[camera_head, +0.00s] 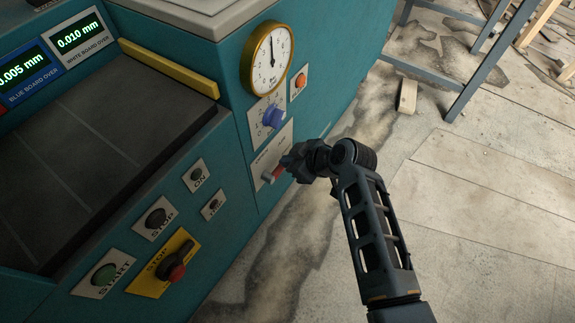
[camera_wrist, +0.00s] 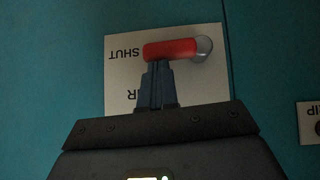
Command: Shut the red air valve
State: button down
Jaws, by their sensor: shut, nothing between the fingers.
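The red air valve's lever (camera_wrist: 170,49) lies level in the wrist view. It runs left from a round silver pivot (camera_wrist: 204,46) and its free end is beside the word SHUT, which appears upside down. The valve's pale label plate (camera_wrist: 122,75) is on the teal machine side. My gripper (camera_wrist: 157,68) is shut and empty, its fingertips against or just below the lever's free end; I cannot tell if they touch. In the head view my gripper (camera_head: 284,163) is at the red lever (camera_head: 274,175) and hides part of it. The plate's lower lettering is partly hidden.
A blue knob (camera_head: 273,117) and a brass-rimmed gauge (camera_head: 270,60) are above the valve. A yellow emergency stop plate (camera_head: 163,266) and several buttons are on the panel to the left.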

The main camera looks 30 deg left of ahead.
jog(key=shift+w+f+b, duration=0.1)
jog(key=shift+f+b, duration=0.15)
jog(key=shift+b, duration=0.05)
dwell(0.5)
jog(key=shift+r, duration=0.1)
jog(key=w+a+r+p+v, duration=0.1)
jog(key=p+v, duration=0.3)
jog(key=v, duration=0.9)
jog(key=shift+a+r, duration=0.45)
